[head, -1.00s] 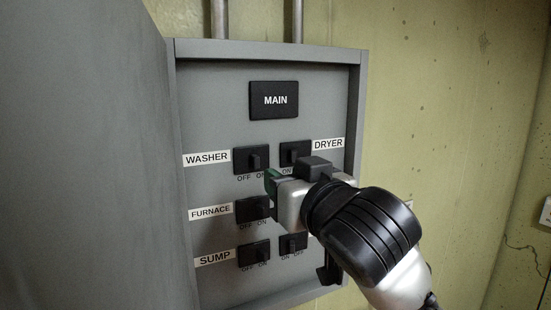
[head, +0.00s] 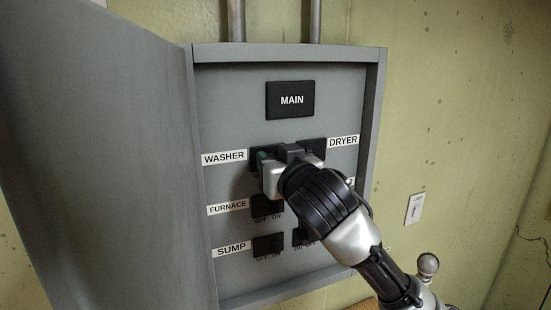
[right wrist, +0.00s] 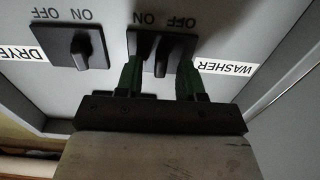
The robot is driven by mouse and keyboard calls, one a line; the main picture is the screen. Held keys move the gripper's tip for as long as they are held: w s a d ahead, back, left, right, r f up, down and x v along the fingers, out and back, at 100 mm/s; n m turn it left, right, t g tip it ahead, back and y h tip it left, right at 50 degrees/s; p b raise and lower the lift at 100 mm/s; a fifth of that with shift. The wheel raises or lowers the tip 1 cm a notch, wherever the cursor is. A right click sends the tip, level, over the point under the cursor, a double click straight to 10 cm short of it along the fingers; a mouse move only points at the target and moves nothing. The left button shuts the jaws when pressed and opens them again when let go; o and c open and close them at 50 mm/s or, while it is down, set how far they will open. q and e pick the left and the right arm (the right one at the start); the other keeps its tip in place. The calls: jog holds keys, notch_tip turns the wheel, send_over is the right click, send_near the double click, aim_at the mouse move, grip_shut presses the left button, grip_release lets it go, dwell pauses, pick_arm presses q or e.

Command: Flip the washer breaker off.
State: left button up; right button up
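The washer breaker (head: 256,151) is a black switch beside the WASHER label (head: 224,157), mostly hidden by my right gripper in the head view. The right wrist view is upside down and shows the washer breaker (right wrist: 145,44) with its toggle between OFF and ON marks. My right gripper (right wrist: 159,68) is open, its two green fingers one on each side of the toggle. I cannot tell whether either finger touches it. The right gripper also shows in the head view (head: 273,158), at the panel face. My left gripper is not in view.
The dryer breaker (right wrist: 85,46) sits close beside the washer one. Furnace (head: 266,206) and sump (head: 268,245) breakers are below, and the MAIN block (head: 291,100) above. The grey panel door (head: 110,150) stands open at left. A wall switch (head: 414,208) is at right.

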jog(key=shift+c, duration=0.3)
grip_shut()
jog(key=m+h+b, duration=0.1)
jog(key=h, duration=0.1)
jog(key=a+m+t+h+b, duration=0.1)
jog(key=m+h, duration=0.1)
jog(key=h, duration=0.1)
jog(key=a+m+h+b, duration=0.1)
jog(key=m+h, duration=0.1)
jog(key=shift+s+a+h+b, duration=0.1)
jog(key=shift+s+h+b, duration=0.1)
jog(key=shift+h+b, duration=0.2)
jog(key=shift+c, duration=0.4)
grip_release()
jog(key=shift+o, duration=0.7)
jog(key=shift+s+r, duration=0.1)
